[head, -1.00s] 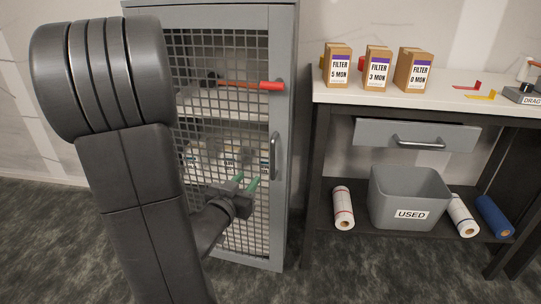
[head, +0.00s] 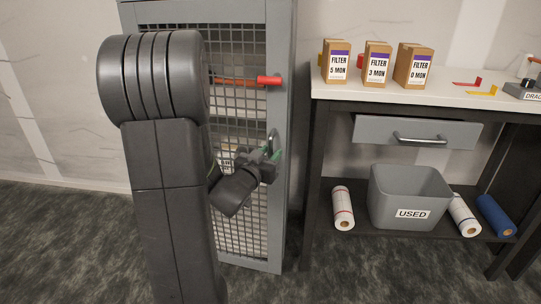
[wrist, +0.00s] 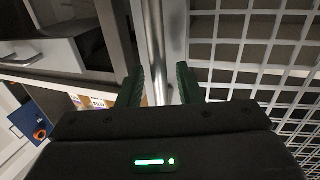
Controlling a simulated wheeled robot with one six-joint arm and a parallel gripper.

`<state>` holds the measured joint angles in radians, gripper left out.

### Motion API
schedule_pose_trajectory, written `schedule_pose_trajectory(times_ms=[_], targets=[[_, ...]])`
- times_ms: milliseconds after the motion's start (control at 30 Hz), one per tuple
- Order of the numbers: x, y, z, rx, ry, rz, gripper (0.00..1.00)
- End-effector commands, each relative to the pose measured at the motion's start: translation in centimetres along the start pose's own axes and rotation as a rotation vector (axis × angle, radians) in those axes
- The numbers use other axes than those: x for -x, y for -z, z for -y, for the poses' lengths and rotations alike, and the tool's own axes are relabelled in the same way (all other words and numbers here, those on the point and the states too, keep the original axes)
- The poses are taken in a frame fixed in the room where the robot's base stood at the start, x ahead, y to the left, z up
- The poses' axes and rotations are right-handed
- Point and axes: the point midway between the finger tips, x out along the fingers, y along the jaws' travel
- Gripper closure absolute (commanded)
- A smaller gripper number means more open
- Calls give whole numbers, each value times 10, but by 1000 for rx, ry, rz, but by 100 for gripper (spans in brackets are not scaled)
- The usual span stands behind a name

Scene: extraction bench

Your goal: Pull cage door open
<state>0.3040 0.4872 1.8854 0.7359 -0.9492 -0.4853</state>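The cage door (head: 275,205) has a grey frame with wire mesh and looks closed in the head view. Its vertical metal handle (head: 273,137) is on the right side of the frame. My gripper (head: 268,157) is at the handle, partly hiding its lower part. In the wrist view the handle bar (wrist: 156,50) runs between the two green fingers of my gripper (wrist: 158,88). A gap shows on each side of the bar, so the fingers are open around it. My arm hides the left part of the door.
A red-ended orange rod (head: 268,80) crosses the door at upper height. A bench (head: 390,95) stands to the right with filter boxes (head: 378,66), a drawer (head: 415,133) and a USED bin (head: 408,195) on its lower shelf. Carpet in front is open.

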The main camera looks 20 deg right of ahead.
Motion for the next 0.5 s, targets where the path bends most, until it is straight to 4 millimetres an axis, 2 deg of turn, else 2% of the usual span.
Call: schedule_pose_trajectory(times_ms=[133, 400, 500], targets=[[-8, 0, 0, 1, 0, 1, 68], [-9, 0, 0, 1, 1, 1, 68], [-9, 0, 0, 1, 1, 1, 88]])
